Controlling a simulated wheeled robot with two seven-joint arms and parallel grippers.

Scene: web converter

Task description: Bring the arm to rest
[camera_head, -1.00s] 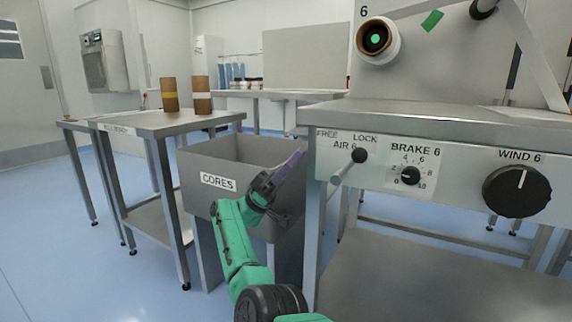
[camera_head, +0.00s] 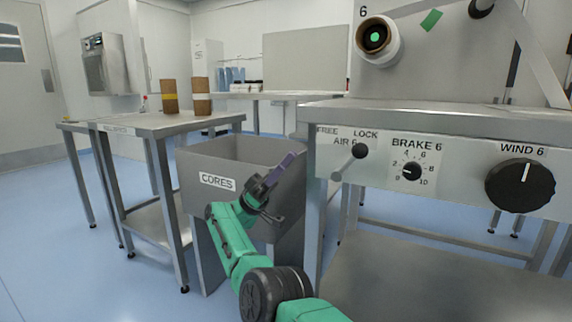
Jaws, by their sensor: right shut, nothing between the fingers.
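My right arm, green with dark joints, comes up from the bottom middle of the head view. Its right gripper (camera_head: 284,170) is shut and empty, with its purple-grey fingers pointing up and to the right. It shows in front of the grey bin marked CORES (camera_head: 196,193), over the bin's front right part. I cannot tell how far it is from the bin wall. My left gripper is not in view.
The steel machine bench with the AIR 6 lever (camera_head: 349,160), BRAKE 6 knob (camera_head: 412,171) and WIND 6 knob (camera_head: 520,186) stands close on the right. A steel table (camera_head: 160,122) with two brown cores (camera_head: 169,96) stands at left. Blue floor (camera_head: 60,250) is free at lower left.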

